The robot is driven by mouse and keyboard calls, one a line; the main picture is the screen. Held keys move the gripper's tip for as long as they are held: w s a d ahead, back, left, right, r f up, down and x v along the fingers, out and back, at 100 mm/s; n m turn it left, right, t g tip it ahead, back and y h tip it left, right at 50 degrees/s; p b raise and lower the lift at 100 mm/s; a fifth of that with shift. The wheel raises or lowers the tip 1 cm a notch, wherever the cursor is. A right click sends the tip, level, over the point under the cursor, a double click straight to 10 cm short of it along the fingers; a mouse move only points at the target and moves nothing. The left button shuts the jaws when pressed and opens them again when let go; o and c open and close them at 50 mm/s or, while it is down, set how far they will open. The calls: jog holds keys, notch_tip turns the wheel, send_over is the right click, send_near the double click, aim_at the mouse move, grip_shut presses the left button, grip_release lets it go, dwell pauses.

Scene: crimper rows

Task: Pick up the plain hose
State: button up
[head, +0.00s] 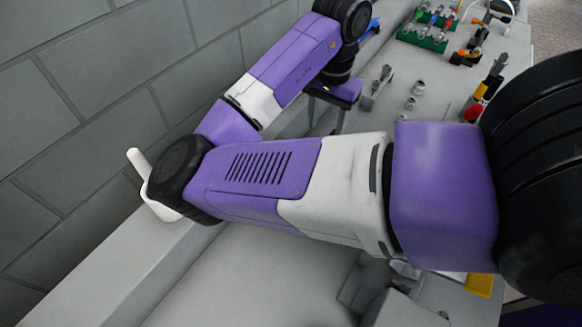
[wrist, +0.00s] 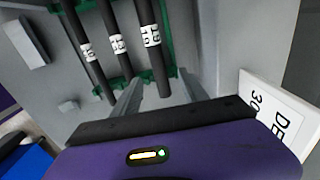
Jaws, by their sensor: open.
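Three black hoses show in the wrist view: a left one (wrist: 78,38), a middle one (wrist: 112,22) and a right one (wrist: 158,68). Each carries a white band with dark marks, too small to read surely; I cannot tell which is the plain hose. They lie side by side over a green rack (wrist: 170,28). My gripper (wrist: 158,82) is open, with its fingers on either side of the right hose's near end. Contact cannot be told. In the head view my gripper (head: 326,118) points down near the wall, and my arm hides the hoses.
A white sign with black letters (wrist: 276,118) stands right of my gripper in the wrist view, and a blue object (wrist: 25,160) lies lower left. In the head view, metal fittings (head: 411,102), another green rack (head: 422,40) and coloured-handled tools (head: 484,92) occupy the bench. A grey block wall (head: 100,90) bounds the left.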

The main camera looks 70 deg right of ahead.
jog(key=f, duration=0.7)
jog(key=shift+s+d+f, duration=0.1)
jog(key=shift+s+f, duration=0.1)
jog(key=shift+c, duration=0.4)
grip_shut()
